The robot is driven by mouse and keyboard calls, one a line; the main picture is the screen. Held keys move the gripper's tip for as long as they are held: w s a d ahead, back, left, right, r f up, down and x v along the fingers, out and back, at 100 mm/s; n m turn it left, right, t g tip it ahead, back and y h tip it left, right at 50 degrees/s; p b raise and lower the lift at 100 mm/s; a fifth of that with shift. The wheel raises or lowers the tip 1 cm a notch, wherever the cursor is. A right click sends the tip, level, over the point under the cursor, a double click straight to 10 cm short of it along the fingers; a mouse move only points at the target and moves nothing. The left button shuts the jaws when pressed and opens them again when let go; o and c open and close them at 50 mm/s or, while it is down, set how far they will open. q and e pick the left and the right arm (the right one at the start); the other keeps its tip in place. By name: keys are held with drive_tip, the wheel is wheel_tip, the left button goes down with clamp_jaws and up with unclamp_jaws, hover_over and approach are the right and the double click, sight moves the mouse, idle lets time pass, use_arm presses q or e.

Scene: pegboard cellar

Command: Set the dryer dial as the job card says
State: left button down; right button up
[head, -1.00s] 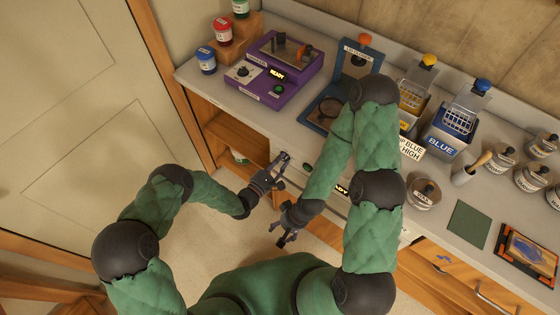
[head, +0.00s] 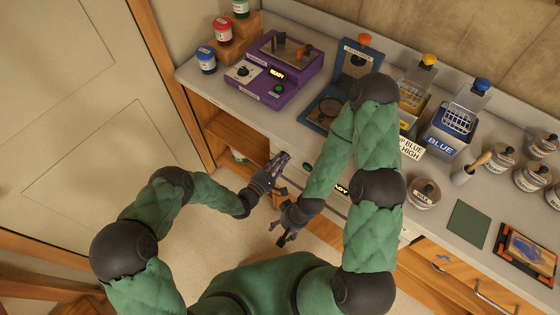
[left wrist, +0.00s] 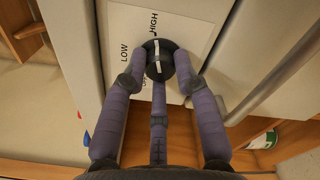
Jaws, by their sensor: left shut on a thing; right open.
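The dryer dial (left wrist: 159,60) is a black round knob with a white line, on a white plate (left wrist: 192,22) in the left wrist view. The line runs nearly upright, its upper end toward the word HIGH. LOW is printed to the left; a third label is mostly hidden. My left gripper (head: 283,160) is shut on the dial, its fingers around the knob, also seen in the left wrist view (left wrist: 159,72). The job card (head: 411,148) is partly hidden by my right arm; "P BLUE" and "HIGH" can be read. My right gripper (head: 284,240) is open and empty, below the dryer front (head: 327,187).
A purple machine (head: 264,90) reading READY stands on the counter. Yellow (head: 413,97) and blue (head: 449,134) dip tanks with baskets, several jars, and a green mat (head: 468,224) are to the right. An open shelf (head: 232,135) lies left of the dryer.

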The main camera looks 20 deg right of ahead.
use_arm(q)
drive_tip(key=c, duration=0.9)
unclamp_jaws()
drive_tip(key=shift+c, duration=0.2)
drive_tip(key=shift+a, duration=0.1)
drive_tip(key=v, duration=1.2)
